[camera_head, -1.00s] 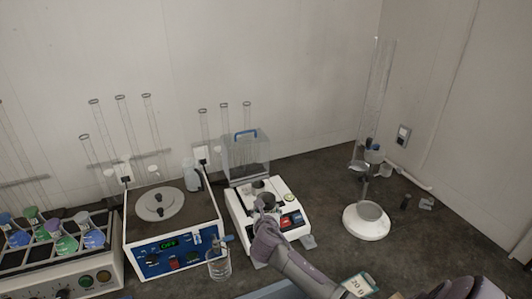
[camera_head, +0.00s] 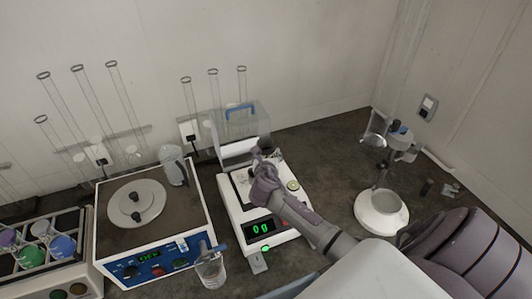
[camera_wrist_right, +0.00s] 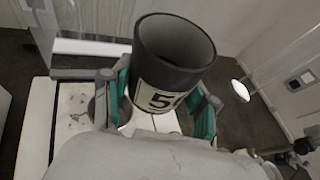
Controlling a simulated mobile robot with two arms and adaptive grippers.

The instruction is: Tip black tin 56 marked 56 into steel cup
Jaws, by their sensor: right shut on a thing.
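My right gripper (camera_head: 262,172) is shut on a black tin (camera_head: 266,147) and holds it above the white balance (camera_head: 277,233). In the right wrist view the tin (camera_wrist_right: 175,55) sits between the two teal-padded fingers (camera_wrist_right: 162,100). Its white label shows a 5 and part of another digit. Its open mouth shows a dark inside; I cannot see any contents. In the right wrist view a round, steel-looking rim (camera_wrist_right: 101,106), perhaps the steel cup, is partly hidden behind the left finger. In the head view my gripper hides most of that spot. My left gripper is not in view.
The balance display reads 0 g. A clear box with a blue handle (camera_head: 240,107) stands behind it. A hotplate-like unit (camera_head: 150,225), a glass beaker (camera_head: 210,270) and a tube rack (camera_head: 45,250) are left. A white round-based stand (camera_head: 382,212) is right.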

